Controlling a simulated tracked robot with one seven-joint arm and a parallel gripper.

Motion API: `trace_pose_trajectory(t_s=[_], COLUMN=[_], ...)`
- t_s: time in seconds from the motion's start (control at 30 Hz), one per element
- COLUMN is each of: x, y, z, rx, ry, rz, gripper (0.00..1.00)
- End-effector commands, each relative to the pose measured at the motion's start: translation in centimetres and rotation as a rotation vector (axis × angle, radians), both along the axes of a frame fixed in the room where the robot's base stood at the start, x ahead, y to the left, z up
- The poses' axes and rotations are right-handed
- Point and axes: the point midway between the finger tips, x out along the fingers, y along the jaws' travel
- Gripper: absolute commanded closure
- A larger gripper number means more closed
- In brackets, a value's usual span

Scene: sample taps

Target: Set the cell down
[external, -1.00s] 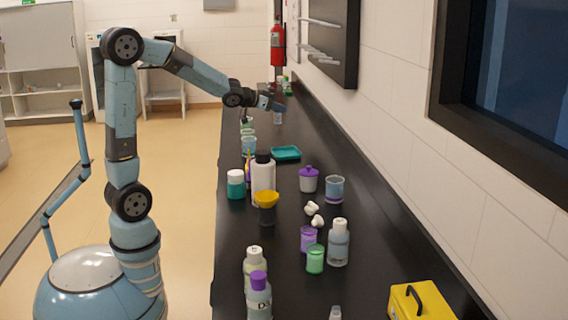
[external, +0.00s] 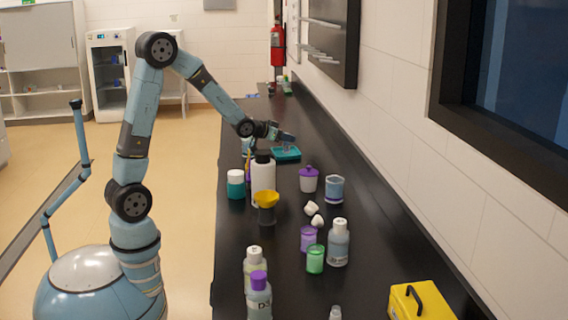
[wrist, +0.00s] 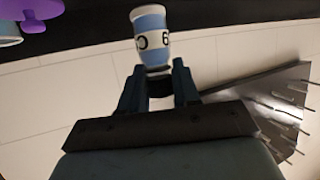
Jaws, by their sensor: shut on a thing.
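My gripper (external: 276,132) is low over the far part of the black bench, just above the teal tray (external: 291,155) in the external view. In the wrist view my gripper (wrist: 158,82) is shut on the cell (wrist: 151,34), a small blue and white cup-shaped vessel with dark characters on its side. Its far end is clear of the two fingers. In the external view the cell is small and blurred at my fingertips, and I cannot tell if it touches the tray.
A white bottle with a black cap (external: 263,175), a yellow funnel (external: 266,199) and a teal jar (external: 236,184) stand nearer the camera. A purple-lidded jar (external: 308,179) and a blue beaker (external: 334,189) stand to the right. The bench right of the tray is clear.

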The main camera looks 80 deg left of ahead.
Motion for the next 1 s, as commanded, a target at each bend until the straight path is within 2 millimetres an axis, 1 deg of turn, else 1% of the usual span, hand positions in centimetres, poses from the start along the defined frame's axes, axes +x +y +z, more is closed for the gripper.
trace_pose_trajectory(t_s=[0.03,0.3,0.5,0.7,0.87,0.97,1.0], x=[0.9,5.2,7.1,8.5,8.9,9.3,9.4], y=[0.3,2.1,3.0,3.6,3.8,4.0,4.0], z=[-0.5,-2.7,-5.5,-7.3,-7.7,-8.3,-8.8], rx=[-0.001,-0.001,-0.002,0.000,0.000,0.000,-0.002], ry=[0.001,0.002,0.001,0.001,0.000,0.001,0.001], rz=[-0.001,-0.001,-0.001,0.000,0.000,0.000,-0.001], gripper=[0.98,0.98,0.98,0.98,0.98,0.98,0.98])
